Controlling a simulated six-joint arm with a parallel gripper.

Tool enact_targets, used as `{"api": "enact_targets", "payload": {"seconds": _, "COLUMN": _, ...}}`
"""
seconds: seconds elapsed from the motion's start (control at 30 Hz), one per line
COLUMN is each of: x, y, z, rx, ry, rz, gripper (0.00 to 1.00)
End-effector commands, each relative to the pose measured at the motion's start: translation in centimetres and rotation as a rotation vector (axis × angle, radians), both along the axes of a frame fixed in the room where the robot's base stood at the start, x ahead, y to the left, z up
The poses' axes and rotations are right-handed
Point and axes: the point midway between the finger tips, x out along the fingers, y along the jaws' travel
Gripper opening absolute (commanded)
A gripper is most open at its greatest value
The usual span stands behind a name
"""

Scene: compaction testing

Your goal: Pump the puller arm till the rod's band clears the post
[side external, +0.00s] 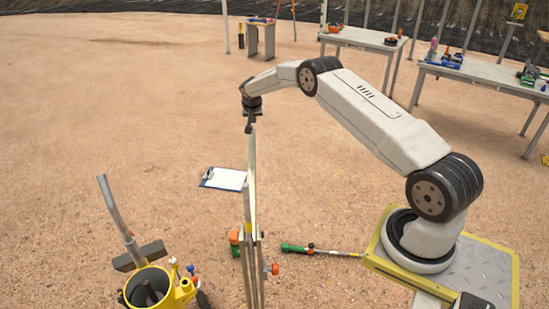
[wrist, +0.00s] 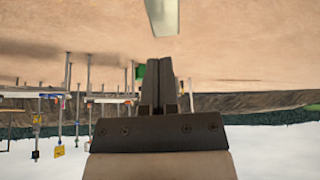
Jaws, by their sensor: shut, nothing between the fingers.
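The puller stands at bottom centre in the side view, with thin upright posts (side external: 246,215). A long pale bar (side external: 252,165), which looks like the puller arm, rises nearly upright from it. My gripper (side external: 249,129) is shut and empty, pointing down at the top of this bar. I cannot tell from the side view whether they touch. In the wrist view my gripper's fingers (wrist: 166,62) are together, and the end of a pale bar (wrist: 163,16) shows beyond them, apart from them in the picture. The rod and its band are not clearly distinguishable among the posts.
A clipboard (side external: 224,179) and a green-handled tool (side external: 318,250) lie on the ground. Work tables (side external: 495,72) stand far back. The dirt on the left is open.

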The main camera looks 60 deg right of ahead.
Motion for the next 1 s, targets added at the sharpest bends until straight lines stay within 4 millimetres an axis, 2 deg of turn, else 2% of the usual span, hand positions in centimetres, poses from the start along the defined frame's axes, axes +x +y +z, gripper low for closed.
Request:
{"api": "enact_targets", "payload": {"seconds": 0.6, "x": -0.5, "y": 0.8, "z": 9.4, "rx": -0.001, "ry": -0.003, "rz": 0.001, "gripper": 0.0}}
{"api": "enact_targets", "payload": {"seconds": 0.8, "x": -0.6, "y": 1.0, "z": 10.8, "rx": -0.001, "ry": -0.003, "rz": 0.001, "gripper": 0.0}}
{"api": "enact_targets", "payload": {"seconds": 1.0, "x": -0.7, "y": 1.0, "z": 11.1, "rx": -0.001, "ry": -0.003, "rz": 0.001, "gripper": 0.0}}
